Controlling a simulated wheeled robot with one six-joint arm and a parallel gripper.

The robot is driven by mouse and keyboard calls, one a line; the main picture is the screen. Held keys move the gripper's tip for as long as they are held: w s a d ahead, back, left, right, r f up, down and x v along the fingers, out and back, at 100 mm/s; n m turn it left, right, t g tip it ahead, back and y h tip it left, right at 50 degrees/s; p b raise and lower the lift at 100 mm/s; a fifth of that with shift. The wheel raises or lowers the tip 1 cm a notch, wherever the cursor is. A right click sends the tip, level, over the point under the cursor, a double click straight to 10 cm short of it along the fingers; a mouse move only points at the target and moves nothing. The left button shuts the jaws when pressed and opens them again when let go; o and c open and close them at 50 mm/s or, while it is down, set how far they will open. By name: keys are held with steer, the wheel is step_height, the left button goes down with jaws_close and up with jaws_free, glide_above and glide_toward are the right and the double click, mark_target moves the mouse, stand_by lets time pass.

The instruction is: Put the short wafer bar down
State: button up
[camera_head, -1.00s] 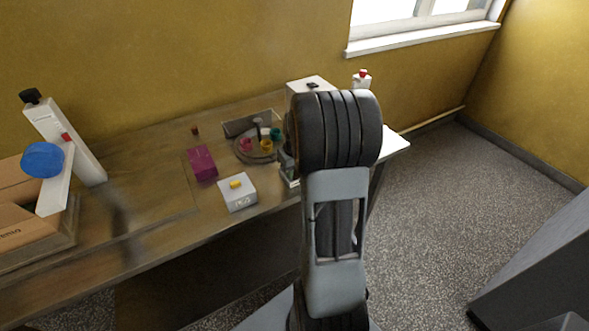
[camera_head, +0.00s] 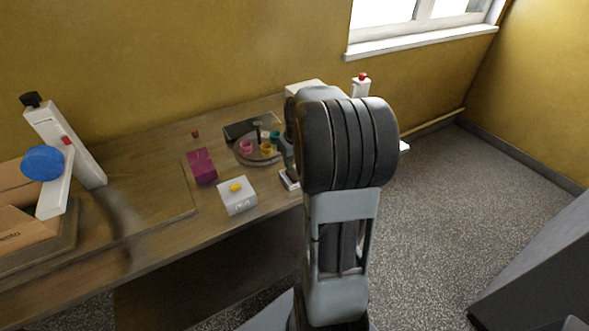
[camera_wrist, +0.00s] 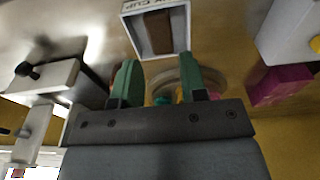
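A brown bar (camera_wrist: 158,32), seemingly the short wafer bar, lies in a small white open-topped tray (camera_wrist: 128,24) with lettering on its near edge, in the wrist view. The tray also shows in the head view (camera_head: 289,181) at the table's front edge, beside my arm. My gripper (camera_wrist: 160,78) has two green fingers, spread apart with nothing between them. In the wrist view the tray and bar appear beyond the fingertips, apart from them. In the head view my arm mostly hides the gripper.
A round tray (camera_head: 250,158) with coloured cups stands behind the white tray. A grey-white box with a yellow button (camera_head: 238,196) and a magenta box (camera_head: 201,166) stand to the left. A cardboard box (camera_head: 25,228) and a tall white device (camera_head: 62,140) are at far left.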

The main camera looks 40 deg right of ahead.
mark_target(296, 177)
step_height(296, 177, up, 5)
steer(key=s+a+r, duration=0.2)
steer(key=s+a, duration=0.2)
steer(key=a, duration=0.7)
steer(key=s+a+f+n+t, duration=0.1)
steer(key=s+a+f+t, duration=0.1)
steer(key=s+a, duration=0.5)
steer(key=a, duration=0.2)
steer(key=shift+s+a+n, duration=0.3)
steer(key=shift+a, duration=0.05)
